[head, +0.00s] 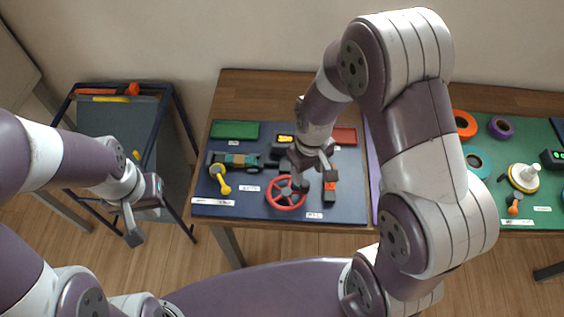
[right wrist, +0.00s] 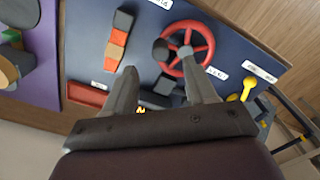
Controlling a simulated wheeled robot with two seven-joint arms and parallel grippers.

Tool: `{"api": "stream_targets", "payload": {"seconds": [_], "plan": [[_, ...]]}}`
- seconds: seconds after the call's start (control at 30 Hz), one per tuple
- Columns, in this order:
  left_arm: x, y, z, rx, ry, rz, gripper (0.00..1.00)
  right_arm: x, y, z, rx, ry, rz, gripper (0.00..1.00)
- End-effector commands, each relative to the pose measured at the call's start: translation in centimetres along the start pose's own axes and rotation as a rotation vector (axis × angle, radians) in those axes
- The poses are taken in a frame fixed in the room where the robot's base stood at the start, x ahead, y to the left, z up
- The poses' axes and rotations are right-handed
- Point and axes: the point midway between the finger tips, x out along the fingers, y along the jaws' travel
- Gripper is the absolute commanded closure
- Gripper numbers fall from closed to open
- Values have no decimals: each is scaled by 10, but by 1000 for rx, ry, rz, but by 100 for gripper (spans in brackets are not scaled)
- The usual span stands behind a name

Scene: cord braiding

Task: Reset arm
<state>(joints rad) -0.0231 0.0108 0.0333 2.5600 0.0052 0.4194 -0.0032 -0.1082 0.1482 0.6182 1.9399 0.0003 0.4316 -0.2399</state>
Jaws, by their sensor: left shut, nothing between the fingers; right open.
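My left gripper (head: 133,230) is at the left of the head view, shut and empty, in front of the dark-framed cart. My right gripper (head: 315,178) is open and empty above the dark blue mat (head: 235,207) on the table. It is close to a red handwheel (head: 287,207) and an orange-and-black block (head: 329,192). In the right wrist view the two fingers (right wrist: 158,65) are spread apart. The red handwheel (right wrist: 208,39) lies beyond one finger and the orange-and-black block (right wrist: 116,48) beyond the other. Whether any finger touches the wheel I cannot tell.
A green mat (head: 545,214) at right holds tape rolls and tools. The cart (head: 180,170) stands at left. My right arm hides the table's middle.

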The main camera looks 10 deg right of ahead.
Motion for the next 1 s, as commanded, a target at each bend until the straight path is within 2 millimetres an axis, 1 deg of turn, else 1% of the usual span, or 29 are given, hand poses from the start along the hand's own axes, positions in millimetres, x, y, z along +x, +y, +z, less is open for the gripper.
{"api": "stream_targets", "payload": {"seconds": [0.03,0.1,0.2,0.3,0.4,0.47,0.6,0.7,0.77,0.83,1.0], "plan": [[1,0,0,0,0,0,100,-12,0,-1,0,5,1,44],[1,0,0,0,0,0,100,-26,0,-1,0,4,1,44],[1,0,0,0,0,0,100,-40,0,0,0,1,0,44],[1,0,0,0,0,0,100,-46,0,0,0,-2,0,44],[1,0,0,0,0,0,100,-47,0,0,14,2,0,44],[1,0,0,0,0,0,100,-44,-2,10,72,-1,-1,44],[1,0,0,0,0,0,100,-63,-4,47,230,44,5,44],[1,0,0,0,0,0,100,-75,-3,69,303,81,10,44],[1,0,0,0,0,0,100,-81,-1,74,317,98,13,44],[1,0,0,0,0,0,100,-86,2,72,327,116,17,44],[1,0,0,0,0,0,100,-85,3,72,328,115,17,44]]}}
